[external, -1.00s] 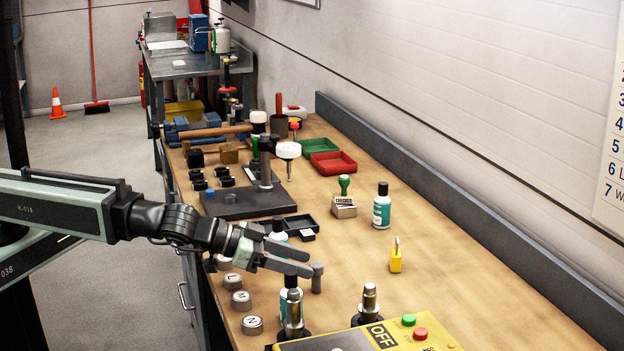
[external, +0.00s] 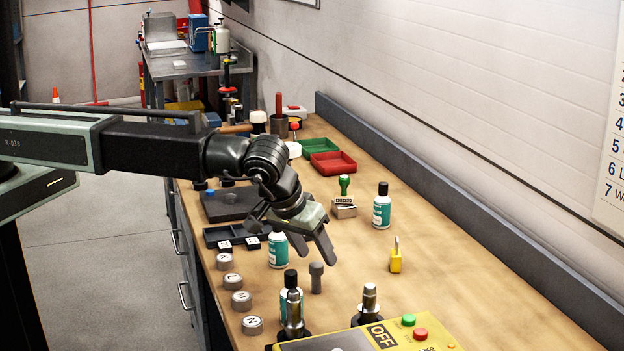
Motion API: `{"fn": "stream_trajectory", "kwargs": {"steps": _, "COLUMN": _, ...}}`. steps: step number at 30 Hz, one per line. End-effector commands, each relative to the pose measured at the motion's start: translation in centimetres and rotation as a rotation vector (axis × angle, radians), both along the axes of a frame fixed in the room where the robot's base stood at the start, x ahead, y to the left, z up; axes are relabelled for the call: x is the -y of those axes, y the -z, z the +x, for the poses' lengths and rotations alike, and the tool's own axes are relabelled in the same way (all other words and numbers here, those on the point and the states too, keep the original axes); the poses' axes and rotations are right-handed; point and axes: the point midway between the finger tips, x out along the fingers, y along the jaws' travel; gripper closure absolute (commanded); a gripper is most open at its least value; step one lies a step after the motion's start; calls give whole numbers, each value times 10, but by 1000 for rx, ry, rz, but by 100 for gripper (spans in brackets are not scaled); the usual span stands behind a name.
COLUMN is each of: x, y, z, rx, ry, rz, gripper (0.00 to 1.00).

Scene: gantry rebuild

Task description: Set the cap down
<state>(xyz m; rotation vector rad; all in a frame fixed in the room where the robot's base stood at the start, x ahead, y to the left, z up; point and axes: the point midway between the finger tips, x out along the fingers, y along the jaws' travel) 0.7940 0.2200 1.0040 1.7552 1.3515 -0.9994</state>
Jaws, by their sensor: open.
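A teal and white bottle (external: 278,250) stands on the bench just below my gripper; its top is hidden behind the gripper, so I cannot tell whether a cap is on it. A second bottle (external: 382,212) stands upright to the right, with a black cap (external: 383,188) on it. A third bottle (external: 284,305) stands nearer the front, with a black cap (external: 290,278) on top, partly behind a metal post. My gripper (external: 292,244) is open, fingers pointing down, with nothing visible between them. No loose cap is clearly visible.
Several grey lettered knobs (external: 232,281) line the left bench edge. A grey peg (external: 316,278) stands close below the gripper.

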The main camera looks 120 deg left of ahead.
Motion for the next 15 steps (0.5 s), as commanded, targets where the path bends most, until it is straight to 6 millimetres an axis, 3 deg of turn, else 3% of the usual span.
{"fn": "stream_trajectory", "kwargs": {"steps": 1, "x": 1, "y": -10, "z": 5, "rx": -30, "ry": -39, "rz": -29, "gripper": 48}}
{"fn": "stream_trajectory", "kwargs": {"steps": 8, "x": 8, "y": -4, "z": -3, "rx": -85, "ry": -106, "rz": -78, "gripper": 48}}
{"fn": "stream_trajectory", "kwargs": {"steps": 15, "x": -1, "y": 22, "z": -2, "rx": -84, "ry": -104, "rz": -76, "gripper": 48}}
